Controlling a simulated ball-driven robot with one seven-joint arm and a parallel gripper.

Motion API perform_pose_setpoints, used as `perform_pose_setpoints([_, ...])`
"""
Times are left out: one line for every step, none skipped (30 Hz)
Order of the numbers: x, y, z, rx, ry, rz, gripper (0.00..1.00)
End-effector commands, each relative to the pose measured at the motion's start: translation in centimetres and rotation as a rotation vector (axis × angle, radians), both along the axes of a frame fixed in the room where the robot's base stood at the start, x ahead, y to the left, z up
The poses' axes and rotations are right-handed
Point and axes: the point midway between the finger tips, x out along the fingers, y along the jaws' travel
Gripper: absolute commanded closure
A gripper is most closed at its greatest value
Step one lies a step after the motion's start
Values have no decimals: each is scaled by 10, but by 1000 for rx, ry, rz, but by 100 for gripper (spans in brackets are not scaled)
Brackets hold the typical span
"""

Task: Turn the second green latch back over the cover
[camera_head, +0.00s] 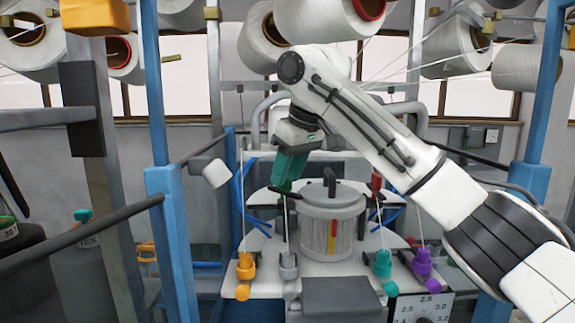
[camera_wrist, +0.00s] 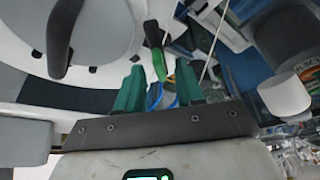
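The round pale cover (camera_head: 318,197) with a black upright handle (camera_head: 330,182) sits on a drum in the middle of the machine. In the wrist view the cover (camera_wrist: 105,35) fills the upper left, with its black handle (camera_wrist: 62,40). A green latch with a black end (camera_wrist: 158,62) stands at the cover's rim, apart from the handle. My gripper (camera_wrist: 160,85) has its two green fingers apart, one on each side of this latch. In the head view my gripper (camera_head: 289,170) points down at the cover's left side. Contact between the fingers and latch cannot be told.
A red latch (camera_head: 376,184) stands right of the cover. Thin yarns run down to orange (camera_head: 245,265), grey (camera_head: 288,266), teal (camera_head: 383,263) and purple (camera_head: 422,262) guides in front. Blue posts (camera_head: 172,240) flank the machine. A white block (camera_head: 216,173) is left of my gripper.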

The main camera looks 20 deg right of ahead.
Motion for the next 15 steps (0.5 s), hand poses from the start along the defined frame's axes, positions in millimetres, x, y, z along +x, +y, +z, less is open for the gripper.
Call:
perform_pose_setpoints([1,-1,-3,1,3,-1,63])
perform_pose_setpoints([1,0,-4,1,3,-1,63])
perform_pose_setpoints([2,0,-5,1,2,-1,63])
perform_pose_setpoints([2,0,-6,1,2,-1,63])
perform_pose_setpoints([2,0,-7,1,2,-1,63])
perform_pose_setpoints([2,0,-7,1,2,-1,63])
perform_pose_setpoints([2,0,-7,1,2,-1,63])
perform_pose_setpoints([2,0,-7,1,2,-1,63])
perform_pose_setpoints([2,0,-7,1,2,-1,63])
perform_pose_setpoints([2,0,-7,1,2,-1,63])
perform_pose_setpoints([2,0,-7,1,2,-1,63])
perform_pose_setpoints([2,0,-7,1,2,-1,65])
perform_pose_setpoints([2,0,-7,1,2,-1,68])
perform_pose_setpoints([2,0,-7,1,2,-1,70])
perform_pose_setpoints([2,0,-7,1,2,-1,74])
